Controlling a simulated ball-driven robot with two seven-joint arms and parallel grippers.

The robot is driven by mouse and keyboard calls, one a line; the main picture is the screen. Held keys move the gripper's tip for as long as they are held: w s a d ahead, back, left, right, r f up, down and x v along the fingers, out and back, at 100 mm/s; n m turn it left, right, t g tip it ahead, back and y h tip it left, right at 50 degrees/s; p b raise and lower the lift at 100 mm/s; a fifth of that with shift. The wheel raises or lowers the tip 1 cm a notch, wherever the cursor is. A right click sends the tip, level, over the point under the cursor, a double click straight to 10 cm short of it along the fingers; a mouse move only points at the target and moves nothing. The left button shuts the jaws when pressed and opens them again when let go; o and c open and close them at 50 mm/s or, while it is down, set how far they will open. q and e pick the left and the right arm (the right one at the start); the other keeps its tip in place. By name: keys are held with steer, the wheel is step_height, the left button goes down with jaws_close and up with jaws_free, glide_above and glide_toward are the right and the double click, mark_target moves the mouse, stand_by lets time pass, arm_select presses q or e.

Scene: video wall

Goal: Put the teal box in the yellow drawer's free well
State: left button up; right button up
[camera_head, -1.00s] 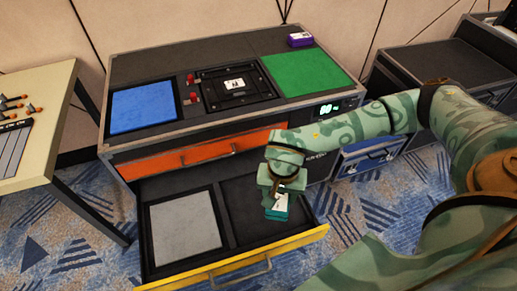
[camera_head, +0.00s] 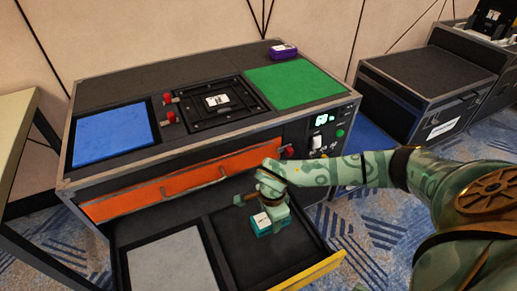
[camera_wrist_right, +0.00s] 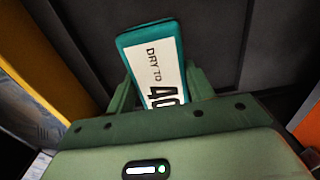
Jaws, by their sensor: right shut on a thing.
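The teal box (camera_head: 271,223) with a white label is at my right gripper (camera_head: 262,209), inside the outline of the yellow drawer's right well (camera_head: 270,255). In the right wrist view the teal box (camera_wrist_right: 150,40) sits between the two fingers of my right gripper (camera_wrist_right: 160,93), which are shut on it; its label reads "DRY TO" and part of a number. I cannot tell whether the box touches the well floor. The yellow drawer (camera_head: 318,272) is open; its left well holds a grey panel (camera_head: 175,262). My left gripper is out of view.
The orange drawer (camera_head: 180,182) above is shut. The console top carries a blue panel (camera_head: 112,135), a black framed plate (camera_head: 210,105), a green panel (camera_head: 295,83) and a purple box (camera_head: 283,50). The right well is otherwise empty.

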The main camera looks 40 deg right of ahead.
steer(key=shift+w+a+f+b, duration=0.25)
steer(key=shift+a+f, duration=0.2)
steer(key=shift+f, duration=0.15)
steer(key=shift+w+a+f+b, duration=0.2)
steer(key=shift+a+f, duration=0.2)
steer(key=shift+f, duration=0.15)
steer(key=f, duration=0.1)
steer(key=f+b, duration=0.2)
steer(key=shift+a+f, duration=0.25)
steer(key=shift+f, duration=0.15)
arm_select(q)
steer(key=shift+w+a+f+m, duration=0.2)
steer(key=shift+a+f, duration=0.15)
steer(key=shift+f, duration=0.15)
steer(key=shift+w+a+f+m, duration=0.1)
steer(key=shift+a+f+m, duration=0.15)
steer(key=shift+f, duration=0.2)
arm_select(e)
steer(key=shift+w+r, duration=0.15)
steer(key=o, duration=1.1)
steer(key=shift+c, duration=0.2)
